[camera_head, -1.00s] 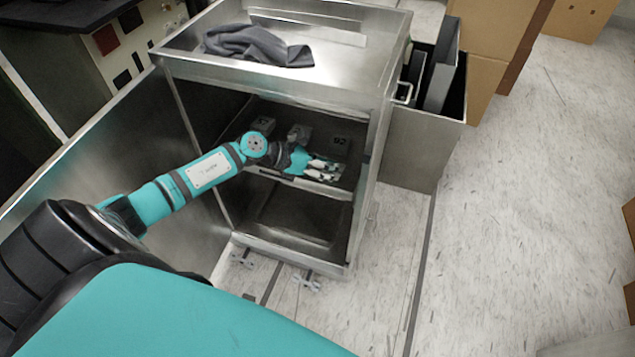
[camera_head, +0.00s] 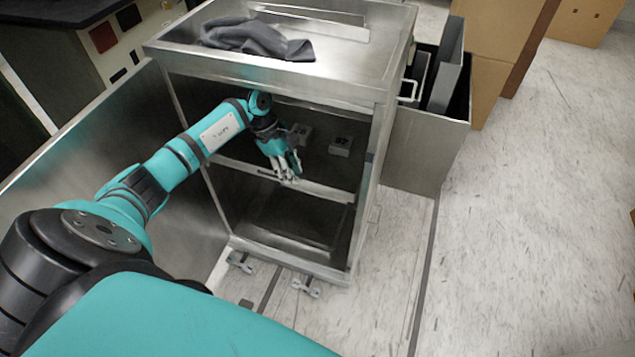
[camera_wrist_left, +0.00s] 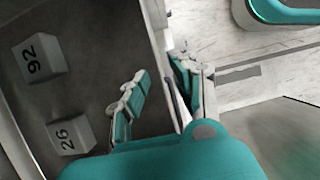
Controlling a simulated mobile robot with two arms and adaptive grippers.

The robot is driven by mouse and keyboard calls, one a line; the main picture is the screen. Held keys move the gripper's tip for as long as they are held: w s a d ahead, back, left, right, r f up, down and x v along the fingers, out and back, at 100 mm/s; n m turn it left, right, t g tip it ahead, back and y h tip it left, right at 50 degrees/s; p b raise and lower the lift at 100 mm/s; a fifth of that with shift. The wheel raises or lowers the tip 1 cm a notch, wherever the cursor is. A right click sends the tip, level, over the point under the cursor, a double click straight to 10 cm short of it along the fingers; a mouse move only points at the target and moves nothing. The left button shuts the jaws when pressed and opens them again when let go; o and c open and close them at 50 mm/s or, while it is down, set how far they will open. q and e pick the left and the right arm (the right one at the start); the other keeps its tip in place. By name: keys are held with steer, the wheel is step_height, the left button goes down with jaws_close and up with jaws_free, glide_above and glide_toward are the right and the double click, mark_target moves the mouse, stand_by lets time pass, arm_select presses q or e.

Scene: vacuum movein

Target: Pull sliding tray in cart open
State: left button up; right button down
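The sliding tray (camera_head: 325,191) is the middle shelf of the metal cart (camera_head: 375,75), with a pale front rim. It appears inside the cart. In the wrist view its rim (camera_wrist_left: 157,35) runs between my fingers. My left gripper (camera_head: 287,174) points down at the tray's front edge, left of its middle. In the wrist view my left gripper (camera_wrist_left: 158,88) is open, one finger group over the tray floor and the other outside the rim. The outer fingers are close to the rim; I cannot tell whether they touch. My right gripper is not in view.
Small grey blocks, one marked 92 (camera_wrist_left: 40,58) and one marked 26 (camera_wrist_left: 71,136), sit on the tray. A dark cloth (camera_head: 255,40) lies on the cart top. A metal bin (camera_head: 425,140) stands at the cart's right side. The floor in front is clear.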

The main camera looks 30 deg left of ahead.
mark_target(317, 184)
arm_select(q)
steer(key=d, duration=0.2)
steer(key=w+d, duration=0.1)
steer(key=d, duration=0.2)
steer(key=shift+w+d, duration=0.2)
steer(key=shift+d, duration=0.1)
steer(key=shift+x, duration=1.05)
steer(key=shift+d+f, duration=0.15)
steer(key=shift+f, duration=0.25)
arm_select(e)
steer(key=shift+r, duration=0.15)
arm_select(q)
jaws_close()
